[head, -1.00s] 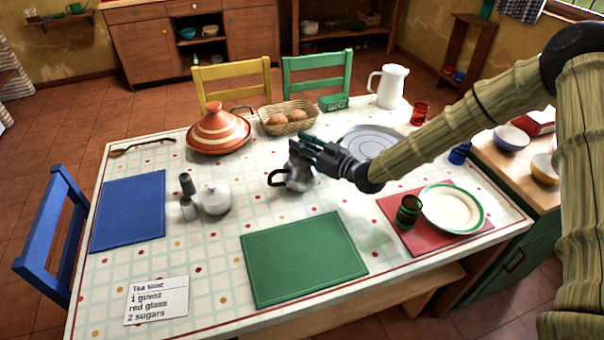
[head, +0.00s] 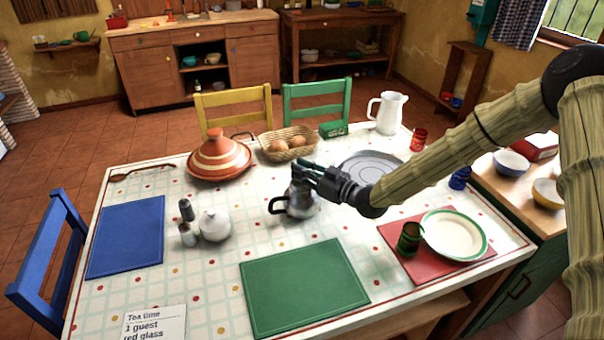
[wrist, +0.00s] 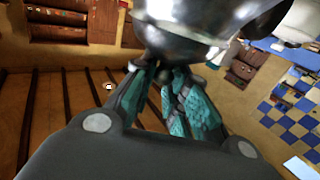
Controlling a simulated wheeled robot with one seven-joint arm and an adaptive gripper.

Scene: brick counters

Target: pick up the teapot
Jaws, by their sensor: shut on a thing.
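The teapot (head: 301,203) is a silver metal pot with a black handle on its left, in the middle of the table in the head view. My gripper (head: 312,174) reaches it from the right and is shut on its upper part, near the lid. In the wrist view the shiny teapot (wrist: 190,30) fills the top centre, with the teal finger pads (wrist: 178,95) close together just below it. The fingers hide part of the teapot's top. I cannot tell whether its base touches the table.
Around the teapot are a grey round tray (head: 362,168), a bread basket (head: 289,144), a striped tagine (head: 219,158), a white sugar bowl (head: 214,226) and a green placemat (head: 305,287). A green cup (head: 409,238) and plate (head: 454,234) stand to the right.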

